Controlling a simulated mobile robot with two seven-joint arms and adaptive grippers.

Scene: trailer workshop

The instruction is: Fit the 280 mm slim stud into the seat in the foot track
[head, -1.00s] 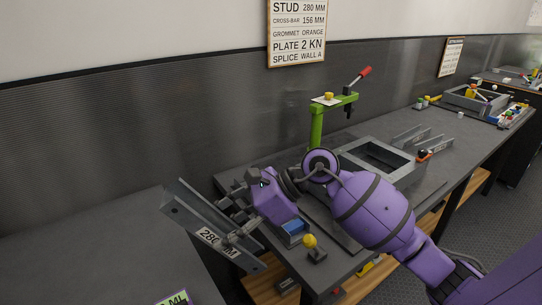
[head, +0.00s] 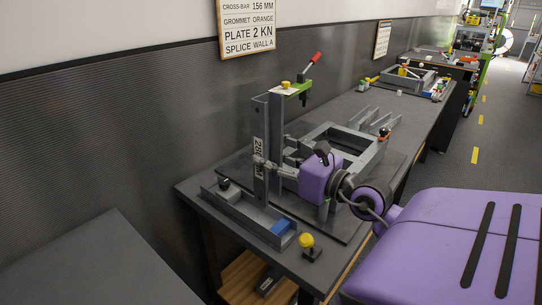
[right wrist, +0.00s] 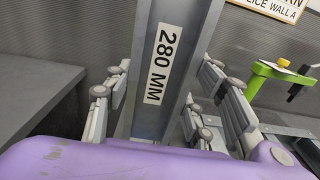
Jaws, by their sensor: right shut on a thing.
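The 280 mm slim stud (head: 275,115) is a grey channel with a white "280 MM" label, standing about upright in the head view. My right gripper (head: 264,166) is shut on its lower part. In the right wrist view the stud (right wrist: 178,25) runs up between the fingers of my right gripper (right wrist: 163,92). The foot track (head: 236,210) is a low grey channel at the near end of the bench, with a blue block (head: 281,227) in it. The stud's lower end is at the track; I cannot tell whether it is in the seat. My left gripper is not in view.
A green post clamp with a red handle (head: 316,58) stands behind the stud. A grey rectangular frame (head: 372,160) lies to its right. A yellow-knobbed part (head: 306,240) sits near the bench front edge. An empty dark table top (head: 95,265) is at left.

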